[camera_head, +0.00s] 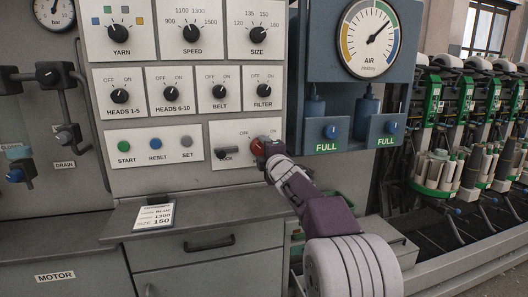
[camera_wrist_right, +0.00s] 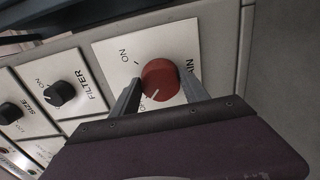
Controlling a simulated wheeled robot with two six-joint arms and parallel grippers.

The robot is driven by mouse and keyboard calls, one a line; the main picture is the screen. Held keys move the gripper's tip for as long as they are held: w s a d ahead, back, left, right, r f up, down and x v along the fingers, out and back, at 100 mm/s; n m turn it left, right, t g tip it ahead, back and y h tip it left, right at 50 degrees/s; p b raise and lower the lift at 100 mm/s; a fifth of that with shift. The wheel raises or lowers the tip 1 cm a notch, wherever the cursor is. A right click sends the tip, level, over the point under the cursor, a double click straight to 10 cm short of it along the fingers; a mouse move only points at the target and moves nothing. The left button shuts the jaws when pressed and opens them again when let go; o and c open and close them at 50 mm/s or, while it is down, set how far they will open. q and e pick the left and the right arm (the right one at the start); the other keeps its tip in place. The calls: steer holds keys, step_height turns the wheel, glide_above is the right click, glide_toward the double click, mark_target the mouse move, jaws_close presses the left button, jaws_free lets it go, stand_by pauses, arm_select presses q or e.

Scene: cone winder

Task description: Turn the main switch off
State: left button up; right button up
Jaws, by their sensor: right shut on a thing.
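The main switch is a red round knob on a white plate with ON and OFF marks. In the head view the knob (camera_head: 258,146) sits at the lower right of the panel, partly covered by my right gripper (camera_head: 268,150). In the right wrist view the red knob (camera_wrist_right: 159,79) lies between the two fingers of the right gripper (camera_wrist_right: 160,88), which is shut on it. Its white pointer line points toward the OFF side, away from the ON mark. A finger hides part of the labels. My left gripper is not in view.
A dark lock lever (camera_head: 226,152) sits just left of the red knob. The filter knob (camera_head: 263,91) is above it, and the start button (camera_head: 124,146) is farther left. Blue air units (camera_head: 386,126) stand close on the right. A grey ledge (camera_head: 225,205) with a card (camera_head: 154,215) is below.

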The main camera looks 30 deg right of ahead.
steer(key=o, duration=1.4)
steer(key=shift+f, duration=0.1)
steer(key=shift+c, duration=0.2)
steer(key=v, duration=0.9)
steer(key=shift+a, duration=0.1)
